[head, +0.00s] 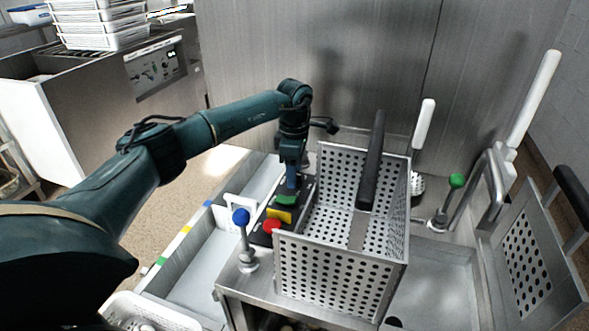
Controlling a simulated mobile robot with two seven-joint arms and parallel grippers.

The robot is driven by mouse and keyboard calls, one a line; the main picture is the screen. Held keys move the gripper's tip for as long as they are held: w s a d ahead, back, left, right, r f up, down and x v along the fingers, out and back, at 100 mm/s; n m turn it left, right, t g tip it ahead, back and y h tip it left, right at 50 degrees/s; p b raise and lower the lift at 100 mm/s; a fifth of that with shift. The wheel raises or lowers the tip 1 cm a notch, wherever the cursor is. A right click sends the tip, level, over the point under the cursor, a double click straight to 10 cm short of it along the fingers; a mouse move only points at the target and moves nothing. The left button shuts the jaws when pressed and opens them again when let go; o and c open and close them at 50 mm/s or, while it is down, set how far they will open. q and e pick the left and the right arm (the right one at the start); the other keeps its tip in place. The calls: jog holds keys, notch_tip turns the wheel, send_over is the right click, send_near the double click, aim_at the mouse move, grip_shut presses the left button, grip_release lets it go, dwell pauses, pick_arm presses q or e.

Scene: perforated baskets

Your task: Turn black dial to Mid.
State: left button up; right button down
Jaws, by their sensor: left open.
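My left gripper (291,184) points down over a small black panel (258,238) beside the perforated basket. It is open, and its fingertips are close to the panel's far part, though I cannot tell if they touch anything. A green button (286,201), a yellow piece (279,215) and a red button (271,226) show on the panel in front of the gripper. I cannot make out a black dial there; the gripper hides part of the panel. My right gripper is not in view.
A perforated metal basket (330,270) with a black handle (371,160) stands right of the panel. A blue-knobbed lever (241,217) stands in front left, a green-knobbed one (456,181) at right. Another perforated basket (527,260) is at far right. A knobbed control panel (156,68) is at back left.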

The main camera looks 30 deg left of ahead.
pick_arm(q)
notch_tip(320, 180, up, 13)
dwell(0.6)
dwell(0.3)
